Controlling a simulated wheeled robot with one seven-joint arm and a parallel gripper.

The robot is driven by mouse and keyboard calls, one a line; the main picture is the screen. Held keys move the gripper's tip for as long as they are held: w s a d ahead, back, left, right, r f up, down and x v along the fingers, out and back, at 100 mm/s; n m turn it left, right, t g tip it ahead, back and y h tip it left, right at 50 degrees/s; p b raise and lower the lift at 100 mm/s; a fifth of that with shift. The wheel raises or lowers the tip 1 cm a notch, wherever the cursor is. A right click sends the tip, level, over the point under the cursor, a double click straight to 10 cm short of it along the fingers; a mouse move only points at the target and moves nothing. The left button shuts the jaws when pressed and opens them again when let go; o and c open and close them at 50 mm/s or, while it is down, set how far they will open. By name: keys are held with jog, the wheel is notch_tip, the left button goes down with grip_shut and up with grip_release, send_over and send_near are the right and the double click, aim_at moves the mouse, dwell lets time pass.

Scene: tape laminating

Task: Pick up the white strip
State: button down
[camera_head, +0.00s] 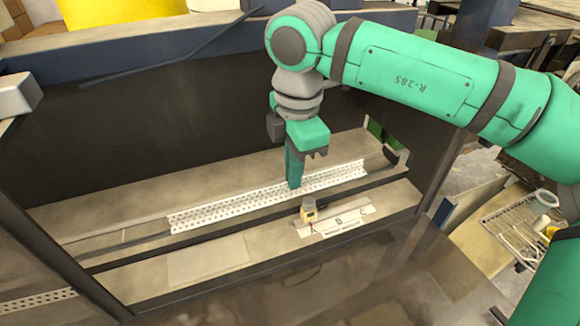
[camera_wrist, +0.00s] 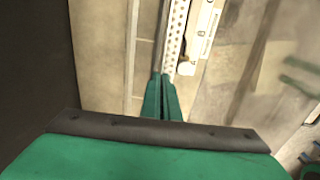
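The white strip (camera_head: 235,207) is long, narrow and perforated. It lies along the shelf, running from lower left to upper right in the head view. In the wrist view it runs up from the fingertips (camera_wrist: 177,32). My green gripper (camera_head: 293,186) points down at the strip, right of its middle. In the wrist view the fingertips (camera_wrist: 161,78) are close together at the strip. I cannot tell whether they clasp its edge or stand just above it. The part of the strip behind the fingers is hidden.
A thin pale sheet (camera_head: 208,260) lies on the front ledge. A dark wall (camera_head: 130,135) rises behind the shelf.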

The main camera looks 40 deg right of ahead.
jog(key=s+a+r, duration=0.1)
jog(key=s+a, duration=0.1)
jog(key=s, duration=0.8)
jog(key=s+a, duration=0.3)
jog(key=s, duration=0.7)
jog(key=shift+s+a+r, duration=0.2)
jog(key=shift+s+r, duration=0.2)
dwell(0.9)
